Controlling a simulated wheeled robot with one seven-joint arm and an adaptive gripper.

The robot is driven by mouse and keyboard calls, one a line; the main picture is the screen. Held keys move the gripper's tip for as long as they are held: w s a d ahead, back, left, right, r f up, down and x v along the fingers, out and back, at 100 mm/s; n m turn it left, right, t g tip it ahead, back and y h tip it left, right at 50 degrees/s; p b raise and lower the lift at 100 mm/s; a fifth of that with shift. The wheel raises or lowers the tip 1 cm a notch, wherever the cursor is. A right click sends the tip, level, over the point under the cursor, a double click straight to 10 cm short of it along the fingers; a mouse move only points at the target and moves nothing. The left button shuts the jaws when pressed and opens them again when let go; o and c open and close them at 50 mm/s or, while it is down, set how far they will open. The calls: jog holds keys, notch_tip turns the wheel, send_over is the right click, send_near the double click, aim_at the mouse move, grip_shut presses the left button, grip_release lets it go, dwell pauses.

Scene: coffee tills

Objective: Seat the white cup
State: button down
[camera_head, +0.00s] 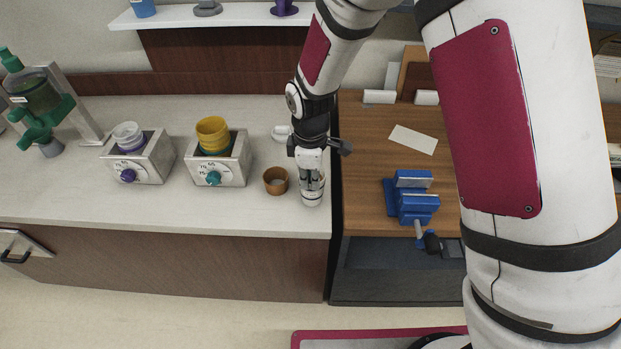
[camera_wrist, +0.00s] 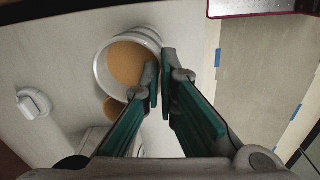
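The white cup (camera_head: 312,198) is at the right end of the pale counter, under my gripper (camera_head: 312,178). In the wrist view the white cup (camera_wrist: 101,67) shows its round mouth and a tan inside. My gripper (camera_wrist: 160,83) has its two green fingers close together at the cup's right wall. One fingertip overlaps the mouth and the other is outside the wall, so it looks shut on the wall. I cannot tell whether the cup's base touches the counter.
A brown cup (camera_head: 276,181) stands just left. Two metal boxes with dials stand further left, one with a yellow cup (camera_head: 212,133), one with a pale stacked piece (camera_head: 127,134). A small white object (camera_head: 281,132) lies behind. A blue vise (camera_head: 412,197) is on the wooden bench.

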jog(key=shift+r, duration=0.15)
jog(key=shift+r+p, duration=0.4)
jog(key=shift+r, duration=1.25)
jog(key=shift+r, duration=1.2)
jog(key=shift+a, duration=0.1)
